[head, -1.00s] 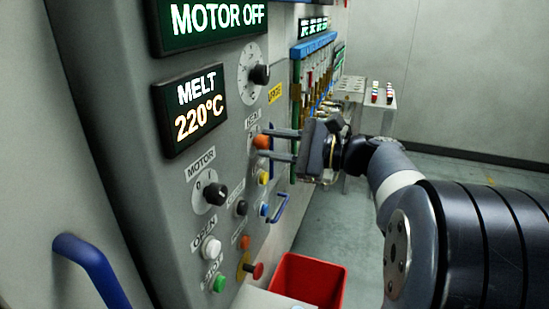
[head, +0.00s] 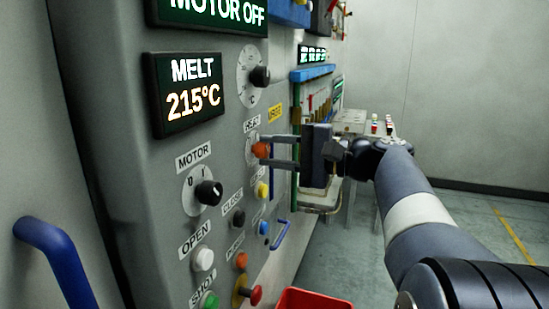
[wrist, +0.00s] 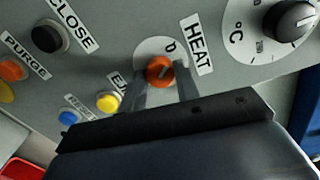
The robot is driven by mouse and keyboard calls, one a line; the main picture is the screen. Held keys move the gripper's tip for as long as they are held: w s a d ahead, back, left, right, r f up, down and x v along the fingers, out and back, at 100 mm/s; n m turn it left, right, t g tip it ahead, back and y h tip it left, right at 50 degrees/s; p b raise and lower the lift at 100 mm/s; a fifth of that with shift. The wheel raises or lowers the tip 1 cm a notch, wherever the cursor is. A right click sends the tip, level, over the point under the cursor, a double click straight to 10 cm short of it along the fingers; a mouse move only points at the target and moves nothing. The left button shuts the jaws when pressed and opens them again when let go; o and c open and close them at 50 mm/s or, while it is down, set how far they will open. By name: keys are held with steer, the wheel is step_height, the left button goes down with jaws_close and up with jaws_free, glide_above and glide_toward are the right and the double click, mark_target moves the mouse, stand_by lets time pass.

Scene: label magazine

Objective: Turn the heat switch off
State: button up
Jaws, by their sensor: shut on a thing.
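The heat switch (head: 261,149) is an orange-red knob on a round pale dial on the grey panel. It sits under the HEAT label, and it also shows in the wrist view (wrist: 160,72). My gripper (head: 272,150) reaches in from the right in the head view, its two fingers at the knob. In the wrist view, my gripper (wrist: 160,90) has a finger on each side of the knob and is shut on it. The dial's marks are partly hidden by the knob and fingers. The MELT display (head: 186,93) reads 215°C.
A black motor knob (head: 208,193) and a temperature dial knob (head: 260,76) stick out of the panel nearby. Close below are a yellow button (head: 262,190) and a black CLOSE button (head: 238,218). A blue handle (head: 281,234) and a red bin (head: 312,299) are lower down.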

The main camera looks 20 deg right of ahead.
stand_by(0.4)
steer(key=o, duration=1)
steer(key=shift+c, duration=0.2)
steer(key=v, duration=1)
steer(key=shift+s+d+b, duration=0.3)
steer(key=shift+f, duration=0.1)
steer(key=x, duration=1.1)
steer(key=shift+p, duration=0.4)
steer(key=shift+d, duration=0.15)
